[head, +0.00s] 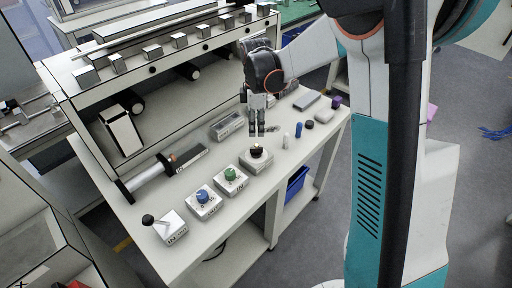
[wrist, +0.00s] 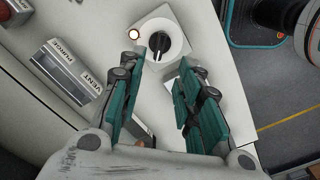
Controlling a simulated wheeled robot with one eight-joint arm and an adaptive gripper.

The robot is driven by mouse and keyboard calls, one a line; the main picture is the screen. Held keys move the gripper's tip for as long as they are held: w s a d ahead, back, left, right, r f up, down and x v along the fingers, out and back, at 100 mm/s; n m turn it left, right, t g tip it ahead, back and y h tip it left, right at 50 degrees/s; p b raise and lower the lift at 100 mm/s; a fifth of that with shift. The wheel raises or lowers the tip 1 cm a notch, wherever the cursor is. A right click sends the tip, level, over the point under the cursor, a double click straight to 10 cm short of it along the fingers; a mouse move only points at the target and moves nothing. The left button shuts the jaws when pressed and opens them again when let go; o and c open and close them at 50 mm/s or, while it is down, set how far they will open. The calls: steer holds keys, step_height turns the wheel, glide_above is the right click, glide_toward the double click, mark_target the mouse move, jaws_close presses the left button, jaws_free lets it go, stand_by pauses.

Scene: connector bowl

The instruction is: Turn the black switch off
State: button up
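The black switch (head: 257,151) is a rotary knob on a light grey box on the bench, at the front right of a row of control boxes. In the wrist view the black switch (wrist: 159,43) sits on a white round dial, with a small lit lamp beside it at its left. My gripper (head: 257,130) hangs just above and behind the switch in the head view. In the wrist view my gripper (wrist: 160,75) has its two fingers spread apart, with nothing between them, and the switch lies just beyond the fingertips. I cannot read the dial's marks.
A green knob box (head: 231,176), a blue knob box (head: 203,199) and a lever box (head: 167,226) stand in a row to the left. A labelled vent/purge box (wrist: 64,70) is beside my gripper. Small items, including a blue cylinder (head: 299,129), stand to the right.

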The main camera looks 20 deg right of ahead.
mark_target(256, 148)
step_height(256, 148, down, 10)
steer(key=b, duration=0.3)
steer(key=shift+f, duration=0.15)
jaws_close()
